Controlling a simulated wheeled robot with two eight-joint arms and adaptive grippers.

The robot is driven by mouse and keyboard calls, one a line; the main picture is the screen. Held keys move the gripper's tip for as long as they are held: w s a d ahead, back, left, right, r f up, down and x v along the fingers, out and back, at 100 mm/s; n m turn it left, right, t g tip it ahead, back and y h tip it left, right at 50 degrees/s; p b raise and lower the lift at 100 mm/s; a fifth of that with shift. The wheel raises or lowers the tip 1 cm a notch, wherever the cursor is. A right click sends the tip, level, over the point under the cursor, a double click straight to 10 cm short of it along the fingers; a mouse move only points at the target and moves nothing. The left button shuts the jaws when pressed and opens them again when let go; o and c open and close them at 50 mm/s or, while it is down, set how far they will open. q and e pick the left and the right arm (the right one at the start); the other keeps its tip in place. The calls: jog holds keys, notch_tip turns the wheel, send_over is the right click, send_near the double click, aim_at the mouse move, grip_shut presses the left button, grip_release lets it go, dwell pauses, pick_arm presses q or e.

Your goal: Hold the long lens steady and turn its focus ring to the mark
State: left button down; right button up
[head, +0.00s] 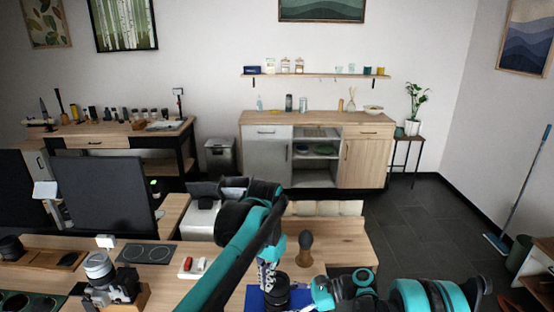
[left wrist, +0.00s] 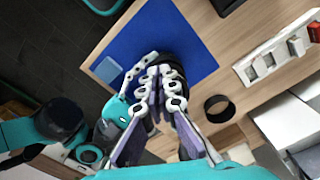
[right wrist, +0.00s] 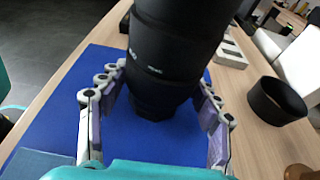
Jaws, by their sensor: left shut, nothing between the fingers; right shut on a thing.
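The long lens (right wrist: 172,45) is a thick black barrel over the blue mat (right wrist: 95,95). It fills the top of the right wrist view, with small pale lettering; I cannot make out the focus mark. My right gripper (right wrist: 160,92) is shut on the lens, a finger on each side of its narrower part. In the head view the lens (head: 276,292) is partly hidden by both arms. My left gripper (left wrist: 160,75) is shut and empty, close beside the lens. In the left wrist view its fingers cover much of the lens and of my right gripper.
A black ring (right wrist: 277,101) lies on the wood beside the mat. A white slotted tray (head: 192,268), a dark-topped brown-based object (head: 305,246) and a camera (head: 104,278) stand around. A pale blue square (left wrist: 107,68) lies on the mat's edge.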

jog(key=o, duration=0.9)
jog(key=shift+o, duration=0.2)
